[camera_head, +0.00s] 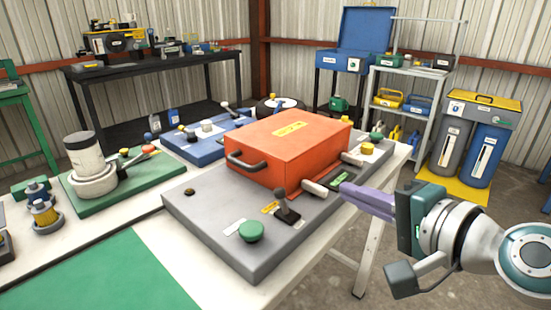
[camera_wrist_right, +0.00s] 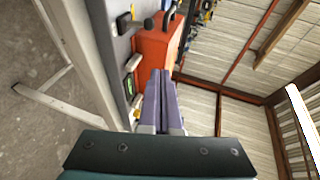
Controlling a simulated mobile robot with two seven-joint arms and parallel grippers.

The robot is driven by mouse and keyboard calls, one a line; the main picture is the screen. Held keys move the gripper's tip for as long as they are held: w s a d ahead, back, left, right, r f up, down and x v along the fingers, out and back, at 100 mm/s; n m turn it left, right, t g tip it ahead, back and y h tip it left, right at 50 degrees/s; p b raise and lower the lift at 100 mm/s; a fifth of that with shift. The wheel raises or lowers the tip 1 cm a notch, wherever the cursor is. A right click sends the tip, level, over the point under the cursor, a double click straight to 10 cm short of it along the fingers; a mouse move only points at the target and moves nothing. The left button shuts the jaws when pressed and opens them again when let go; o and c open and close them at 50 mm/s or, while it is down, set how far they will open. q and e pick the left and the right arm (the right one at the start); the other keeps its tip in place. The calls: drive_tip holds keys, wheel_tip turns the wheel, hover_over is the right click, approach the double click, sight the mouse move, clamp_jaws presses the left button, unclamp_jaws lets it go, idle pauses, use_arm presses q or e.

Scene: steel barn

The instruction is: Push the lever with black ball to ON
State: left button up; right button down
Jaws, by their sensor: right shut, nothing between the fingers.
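The lever with a black ball (camera_head: 281,193) stands on a dark base on the grey panel (camera_head: 215,232), in front of the orange box (camera_head: 285,150). The black ball (camera_wrist_right: 148,23) also shows in the wrist view, ahead of the fingers and to their left. My right gripper (camera_head: 345,190) has purple fingers closed together and empty. It is to the right of the lever, near the panel's right edge and apart from the lever. Its fingertips show in the wrist view (camera_wrist_right: 165,74), beside the orange box. My left gripper is not in view.
A green knob (camera_head: 251,231) sits in front of the lever. A cream-handled lever (camera_head: 315,187) lies between the black-ball lever and my gripper. A green label (camera_head: 340,181) is near the fingertips. Open floor lies right of the white table (camera_head: 150,237).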

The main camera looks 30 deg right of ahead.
drive_tip(key=shift+v, duration=1.05)
drive_tip(key=shift+r, duration=0.2)
drive_tip(key=s+a+r+n+g+y+p, duration=0.25)
drive_tip(key=s+a+n+g+p, duration=0.35)
drive_tip(key=a+n, duration=0.5)
drive_tip(key=s+d+r+n+g+h+p, duration=0.1)
drive_tip(key=s+r+n+g+h+p, duration=0.2)
drive_tip(key=s, duration=0.4)
drive_tip(key=s+d+r+n+g+p, duration=0.1)
drive_tip(key=s+n+g+p, duration=0.1)
drive_tip(key=s+n, duration=0.3)
wheel_tip(320, 180, up, 37)
drive_tip(key=p, duration=3.6)
drive_tip(key=shift+s+m+p, duration=0.4)
drive_tip(key=shift+s, duration=0.05)
drive_tip(key=shift+d, duration=0.1)
